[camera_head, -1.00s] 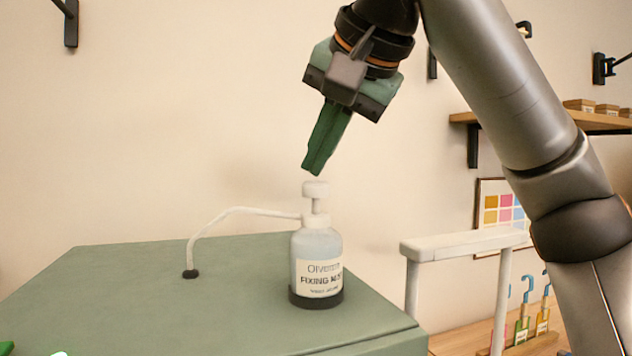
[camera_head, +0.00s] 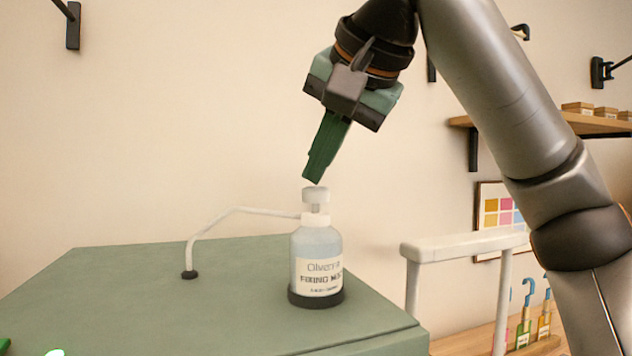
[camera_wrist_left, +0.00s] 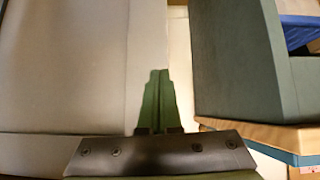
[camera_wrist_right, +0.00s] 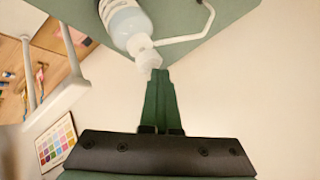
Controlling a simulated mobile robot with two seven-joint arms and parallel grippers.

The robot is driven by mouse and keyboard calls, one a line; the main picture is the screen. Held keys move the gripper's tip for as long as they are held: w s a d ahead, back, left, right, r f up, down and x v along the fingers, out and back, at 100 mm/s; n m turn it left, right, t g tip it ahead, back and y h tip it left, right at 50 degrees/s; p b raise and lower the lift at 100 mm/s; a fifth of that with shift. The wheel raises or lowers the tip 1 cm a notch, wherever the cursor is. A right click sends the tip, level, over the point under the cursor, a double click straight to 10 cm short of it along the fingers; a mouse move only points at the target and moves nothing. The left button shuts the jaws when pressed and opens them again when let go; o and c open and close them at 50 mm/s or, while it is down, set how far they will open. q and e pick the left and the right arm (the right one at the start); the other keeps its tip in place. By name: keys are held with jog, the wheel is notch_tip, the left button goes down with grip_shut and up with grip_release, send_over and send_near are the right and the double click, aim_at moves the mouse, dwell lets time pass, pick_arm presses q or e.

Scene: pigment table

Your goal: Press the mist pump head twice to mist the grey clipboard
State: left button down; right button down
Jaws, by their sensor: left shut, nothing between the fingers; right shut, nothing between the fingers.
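The mist bottle (camera_head: 315,245) stands upright on the green box top, with a clear body, black base and a label reading "FIXING". Its white pump head (camera_head: 316,195) sits on a short stem. A thin white tube (camera_head: 240,209) runs left from it and bends down to a black end. My right gripper (camera_head: 314,181) is shut and empty, pointing down, its tips at the top of the pump head; the right wrist view shows the tips by the head (camera_wrist_right: 148,60) too. My left gripper (camera_wrist_left: 160,72) is shut and empty. I cannot make out the grey clipboard.
A wooden shelf (camera_head: 590,121) and a colour chart (camera_head: 490,210) are on the wall.

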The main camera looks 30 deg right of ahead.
aim_at(318, 187)
jog(key=shift+f, duration=0.3)
jog(key=shift+w+r+p, duration=0.1)
jog(key=shift+r+p, duration=1)
jog(key=shift+r, duration=0.2)
notch_tip(318, 187, up, 5)
jog(key=p, duration=0.4)
jog(key=shift+p, duration=0.35)
jog(key=shift+a, duration=0.1)
dwell(2.0)
